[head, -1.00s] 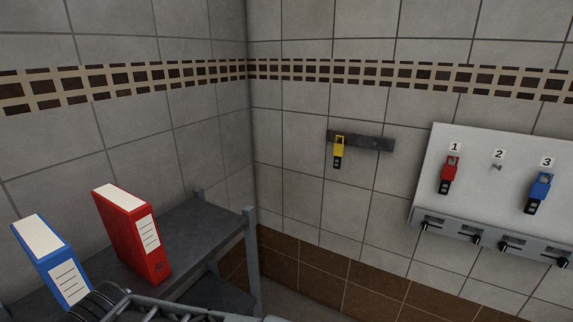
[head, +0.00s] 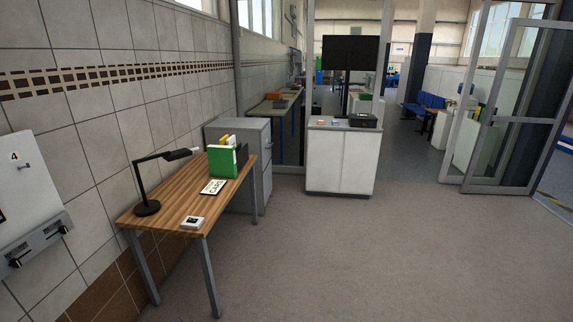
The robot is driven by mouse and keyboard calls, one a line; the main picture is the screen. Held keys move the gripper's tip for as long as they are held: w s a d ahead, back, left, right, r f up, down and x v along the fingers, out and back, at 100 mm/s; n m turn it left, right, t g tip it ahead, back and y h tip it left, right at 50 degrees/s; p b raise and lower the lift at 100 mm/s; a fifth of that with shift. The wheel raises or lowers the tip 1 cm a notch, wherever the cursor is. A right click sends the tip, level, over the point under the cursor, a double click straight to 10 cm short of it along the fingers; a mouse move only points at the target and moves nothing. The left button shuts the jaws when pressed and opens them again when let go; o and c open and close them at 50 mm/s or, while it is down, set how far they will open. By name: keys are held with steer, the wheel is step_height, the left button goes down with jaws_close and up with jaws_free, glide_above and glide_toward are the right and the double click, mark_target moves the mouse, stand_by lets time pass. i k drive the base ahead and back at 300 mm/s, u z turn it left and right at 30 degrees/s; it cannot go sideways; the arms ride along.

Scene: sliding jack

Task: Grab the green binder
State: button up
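A green binder (head: 223,162) stands upright on the far part of a wooden desk (head: 183,197) in the head view. It is at the front of a small group with yellow and white items behind it and a dark holder beside it. A sign with dark lettering (head: 213,187) lies or leans on the desk just in front of the binder. My gripper is not in view.
A black desk lamp (head: 150,190) and a small white box (head: 192,222) are on the desk. Grey cabinets (head: 247,135) stand behind it. A white counter (head: 340,165) is further back. The floor (head: 350,255) right of the desk is clear. A glass door (head: 515,105) is at the right.

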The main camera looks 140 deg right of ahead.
mark_target(221, 159)
steer(key=z, duration=5.05)
steer(key=i, duration=1.3)
steer(key=z, duration=0.45)
steer(key=i, duration=1.75)
steer(key=u, duration=1.1)
steer(key=i, duration=1.05)
steer(key=u, duration=1.3)
steer(key=i, duration=0.3)
steer(key=u, duration=0.15)
